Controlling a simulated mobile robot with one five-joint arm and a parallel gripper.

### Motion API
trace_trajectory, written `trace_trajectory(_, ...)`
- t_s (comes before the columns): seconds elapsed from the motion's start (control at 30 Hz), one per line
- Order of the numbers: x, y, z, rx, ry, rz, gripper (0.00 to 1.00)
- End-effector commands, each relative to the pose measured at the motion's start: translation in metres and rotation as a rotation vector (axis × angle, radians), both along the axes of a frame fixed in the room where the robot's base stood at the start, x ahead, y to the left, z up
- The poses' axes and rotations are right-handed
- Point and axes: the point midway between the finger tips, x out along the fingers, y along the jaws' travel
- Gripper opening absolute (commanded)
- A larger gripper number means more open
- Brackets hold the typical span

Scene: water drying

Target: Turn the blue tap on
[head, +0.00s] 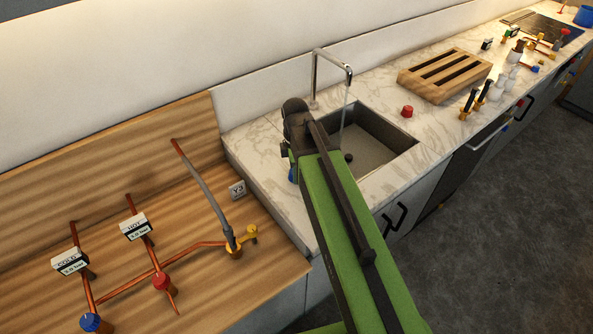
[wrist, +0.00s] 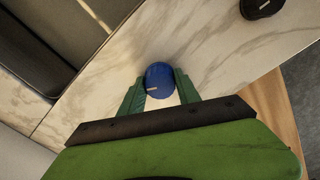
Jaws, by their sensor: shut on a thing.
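A round blue tap knob (wrist: 160,78) with a short pale mark on top sits on the marble counter beside the sink. My gripper (wrist: 158,82) has its two green fingers closed on either side of it in the wrist view. In the head view only a sliver of the blue knob (head: 291,174) shows beside my dark wrist. The metal faucet (head: 316,75) stands behind the sink, and a thin pale stream falls from its spout.
The sink basin (head: 377,150) lies just right of my wrist, with a red knob (head: 407,111) and a wooden rack (head: 445,75) beyond. A wooden bench (head: 215,280) at left carries copper pipes, a red knob (head: 161,281) and another blue knob (head: 90,322).

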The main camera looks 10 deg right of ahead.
Motion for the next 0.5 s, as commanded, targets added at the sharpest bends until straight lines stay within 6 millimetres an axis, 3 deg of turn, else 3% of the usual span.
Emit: trace_trajectory(0.5, 0.0014, 0.001, 0.0002, 0.003, -0.003, -0.486, 0.0)
